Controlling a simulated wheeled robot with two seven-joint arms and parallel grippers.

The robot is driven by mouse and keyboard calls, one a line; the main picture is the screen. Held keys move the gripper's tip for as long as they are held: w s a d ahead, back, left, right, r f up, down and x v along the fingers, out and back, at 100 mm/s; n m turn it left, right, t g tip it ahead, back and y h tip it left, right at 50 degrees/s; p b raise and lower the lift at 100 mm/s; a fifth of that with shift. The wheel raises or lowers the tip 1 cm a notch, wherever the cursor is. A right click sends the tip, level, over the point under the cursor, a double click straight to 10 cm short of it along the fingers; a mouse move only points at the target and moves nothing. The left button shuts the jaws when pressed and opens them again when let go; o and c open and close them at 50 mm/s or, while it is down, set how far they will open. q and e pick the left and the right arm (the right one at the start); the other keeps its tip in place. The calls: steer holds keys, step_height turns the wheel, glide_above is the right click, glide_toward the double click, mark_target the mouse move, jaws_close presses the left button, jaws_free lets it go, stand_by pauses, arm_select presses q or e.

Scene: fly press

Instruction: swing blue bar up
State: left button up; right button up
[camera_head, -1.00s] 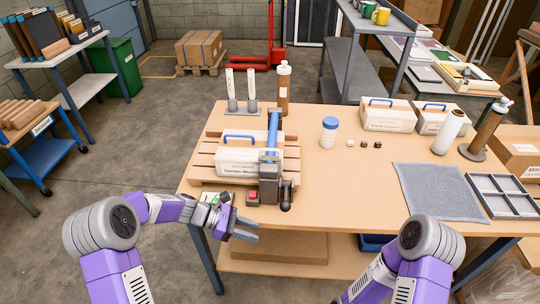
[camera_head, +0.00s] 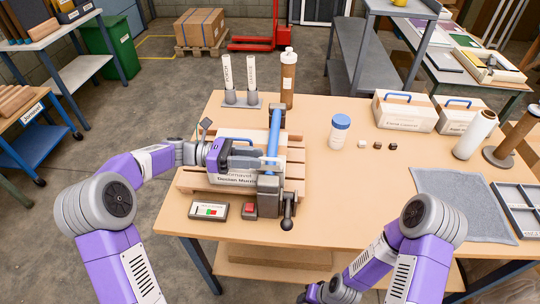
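The blue bar (camera_head: 274,132) lies along the top of the press, running from the dark rear post to the grey front block (camera_head: 268,190). It lies low, across a white labelled block (camera_head: 232,178) on the wooden slats. My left gripper (camera_head: 268,158) reaches in from the left over the white block. Its grey fingers look apart, with their tips at the bar's near half; whether they touch it I cannot tell. My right arm is low at the bottom edge; its gripper is partly cut off and its fingers do not show clearly.
A control box (camera_head: 208,210) and a red button (camera_head: 249,209) sit at the table's front left. A dark lever (camera_head: 288,212) stands beside the front block. A blue-lidded jar (camera_head: 340,131) is to the right.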

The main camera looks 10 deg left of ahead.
mark_target(270, 159)
arm_select(q)
steer(key=d+b, duration=0.1)
steer(key=d, duration=0.4)
steer(key=shift+a, duration=0.1)
steer(key=shift+c, duration=0.2)
steer(key=shift+f, duration=0.1)
jaws_close()
